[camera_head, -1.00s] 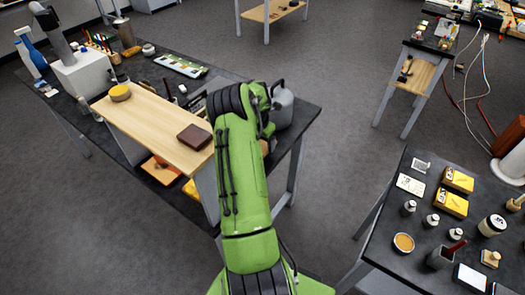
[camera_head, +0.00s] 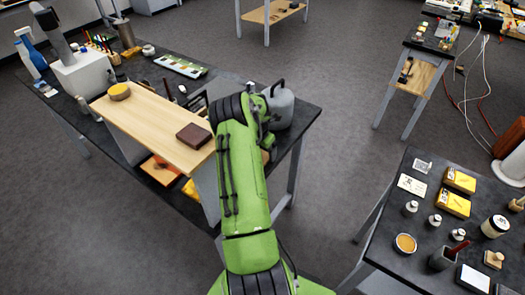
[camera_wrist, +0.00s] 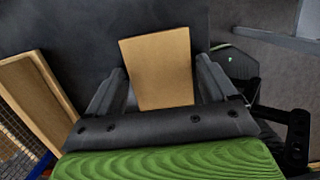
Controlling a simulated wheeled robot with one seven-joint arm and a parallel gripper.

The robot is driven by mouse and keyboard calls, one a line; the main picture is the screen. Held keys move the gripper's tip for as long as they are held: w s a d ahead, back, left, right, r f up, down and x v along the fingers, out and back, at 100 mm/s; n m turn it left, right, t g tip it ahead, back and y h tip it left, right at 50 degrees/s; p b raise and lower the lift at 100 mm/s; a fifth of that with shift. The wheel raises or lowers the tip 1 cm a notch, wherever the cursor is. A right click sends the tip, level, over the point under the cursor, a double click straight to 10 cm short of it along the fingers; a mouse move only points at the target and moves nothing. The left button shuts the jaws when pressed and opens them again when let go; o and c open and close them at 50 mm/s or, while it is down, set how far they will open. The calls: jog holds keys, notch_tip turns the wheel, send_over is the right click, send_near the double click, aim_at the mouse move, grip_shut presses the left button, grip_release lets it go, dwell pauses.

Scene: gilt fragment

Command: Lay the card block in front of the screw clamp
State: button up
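A tan, card-coloured block (camera_wrist: 158,68), which looks like the card block, shows in the wrist view over the dark bench top. My gripper (camera_wrist: 160,68) has its two fingers spread on either side of the block. A narrow gap shows at the left finger, and the right finger is very close to the block's edge. In the head view my green arm reaches over the near right end of the long bench and hides the gripper and the block. I cannot make out the screw clamp for certain in either view.
A raised wooden shelf (camera_head: 150,122) on the bench bears a dark brown block (camera_head: 193,135) and a yellow round thing (camera_head: 119,91). A grey can (camera_head: 281,106) stands right beside my arm. In the wrist view a wooden frame with mesh (camera_wrist: 38,92) lies left of my gripper.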

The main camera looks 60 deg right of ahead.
jog(key=shift+o, duration=0.9)
jog(key=shift+r+p, duration=0.3)
jog(key=shift+r, duration=0.05)
notch_tip(320, 180, up, 12)
jog(key=a, duration=0.2)
jog(key=shift+w+r+p, duration=0.15)
jog(key=shift+r+p, duration=0.05)
jog(key=shift+p, duration=0.2)
